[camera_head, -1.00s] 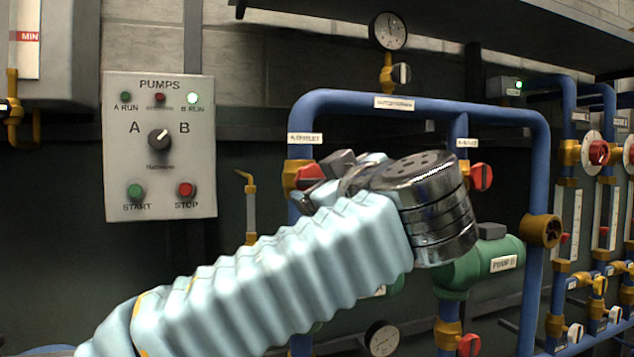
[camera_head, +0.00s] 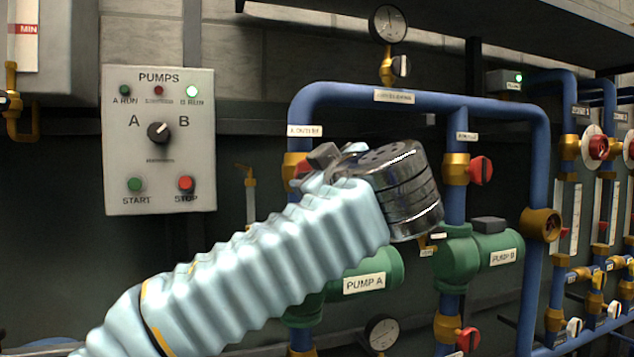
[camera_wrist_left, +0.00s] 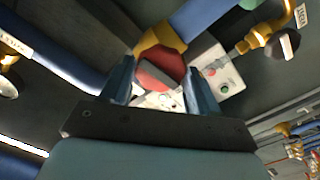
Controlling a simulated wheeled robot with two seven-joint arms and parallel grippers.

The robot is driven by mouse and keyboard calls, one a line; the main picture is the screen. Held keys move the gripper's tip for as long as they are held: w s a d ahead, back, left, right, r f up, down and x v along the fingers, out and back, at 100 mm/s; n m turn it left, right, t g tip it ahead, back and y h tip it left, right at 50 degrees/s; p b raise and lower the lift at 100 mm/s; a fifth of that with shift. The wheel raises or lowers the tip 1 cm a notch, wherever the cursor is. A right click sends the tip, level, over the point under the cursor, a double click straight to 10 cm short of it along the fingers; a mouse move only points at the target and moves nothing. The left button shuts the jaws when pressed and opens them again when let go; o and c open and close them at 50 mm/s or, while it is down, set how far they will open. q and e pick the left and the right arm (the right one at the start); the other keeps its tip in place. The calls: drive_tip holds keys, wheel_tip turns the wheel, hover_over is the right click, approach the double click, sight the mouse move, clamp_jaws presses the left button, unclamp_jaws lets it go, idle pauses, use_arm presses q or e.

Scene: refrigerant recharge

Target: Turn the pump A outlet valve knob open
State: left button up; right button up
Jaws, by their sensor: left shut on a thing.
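The pump A outlet valve stands on the left blue pipe, below the A OUTLET label (camera_head: 304,131). Its brass body (camera_head: 290,163) shows, but its red knob (camera_head: 301,169) is mostly hidden behind my left gripper (camera_head: 314,168). My left arm comes in from the lower left. In the left wrist view the red knob (camera_wrist_left: 155,70) lies between the two fingers of my left gripper (camera_wrist_left: 161,88), which is shut on it. A grey bar crosses the knob's face at a slant. My right gripper is not in view.
The green pump A (camera_head: 385,268) is below my wrist. The pump B outlet valve's red knob (camera_head: 481,170) is close to the right of my wrist. The PUMPS panel (camera_head: 159,190) is at left, its B RUN lamp lit. A gauge (camera_head: 388,24) hangs above the blue pipe.

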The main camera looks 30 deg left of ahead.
use_arm(q)
drive_tip(key=n+b, duration=0.2)
drive_tip(key=n, duration=0.1)
drive_tip(key=shift+f, duration=0.1)
idle(0.3)
drive_tip(key=n+b, duration=0.2)
drive_tip(key=n, duration=0.2)
drive_tip(key=shift+n+b, duration=0.35)
drive_tip(key=shift+n, duration=0.05)
